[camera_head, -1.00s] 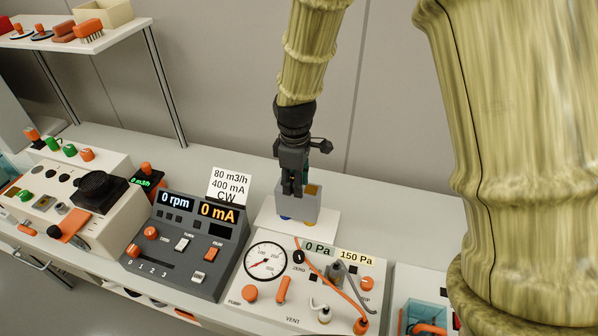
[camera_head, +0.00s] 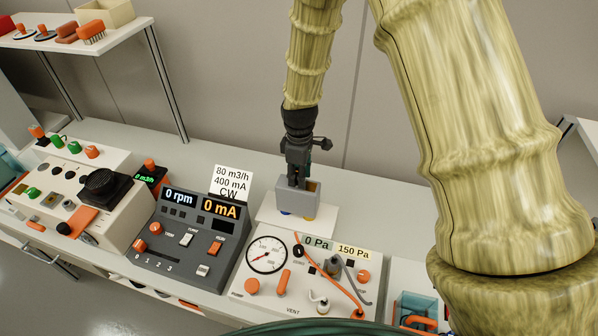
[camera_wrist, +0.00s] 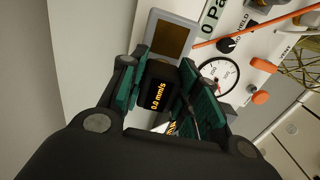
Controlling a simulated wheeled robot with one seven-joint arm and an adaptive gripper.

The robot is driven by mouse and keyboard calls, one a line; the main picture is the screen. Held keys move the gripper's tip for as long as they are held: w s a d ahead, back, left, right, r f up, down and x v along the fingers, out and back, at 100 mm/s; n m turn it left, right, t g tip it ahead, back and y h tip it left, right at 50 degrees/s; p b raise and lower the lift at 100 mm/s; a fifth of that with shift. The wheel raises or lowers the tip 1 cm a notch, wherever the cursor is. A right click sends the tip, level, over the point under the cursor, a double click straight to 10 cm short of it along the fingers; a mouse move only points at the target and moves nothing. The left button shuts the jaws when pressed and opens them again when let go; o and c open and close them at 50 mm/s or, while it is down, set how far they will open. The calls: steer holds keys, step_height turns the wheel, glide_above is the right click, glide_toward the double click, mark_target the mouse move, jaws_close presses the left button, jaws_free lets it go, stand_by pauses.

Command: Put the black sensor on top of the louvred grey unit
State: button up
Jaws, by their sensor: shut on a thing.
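My gripper (camera_head: 297,184) points down at a small grey box (camera_head: 298,202) on a white plate (camera_head: 324,222) behind the gauge panel. In the wrist view the fingers (camera_wrist: 158,103) are shut on the black sensor (camera_wrist: 157,92), whose lit display reads 0.0 mm/s. The grey box, with a brown panel, also shows in the wrist view (camera_wrist: 149,40), close beside the sensor. The fingers hide part of the sensor, and I cannot tell whether it touches the box. I see no clear louvres on the box and cannot tell if it is the louvred grey unit.
The gauge panel (camera_head: 239,287) with orange cables stands in front of the plate. A dark grey console (camera_head: 172,258) and a card (camera_head: 231,181) stand left of it, with a cream console (camera_head: 130,205) farther left. Bare counter (camera_head: 390,221) lies to the right.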

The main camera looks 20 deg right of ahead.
steer(key=shift+f, duration=0.2)
steer(key=o, duration=1)
steer(key=shift+o, duration=0.2)
steer(key=shift+r, duration=0.1)
step_height(320, 180, up, 12)
steer(key=b, duration=0.4)
steer(key=shift+r, duration=0.15)
steer(key=shift+r, duration=0.1)
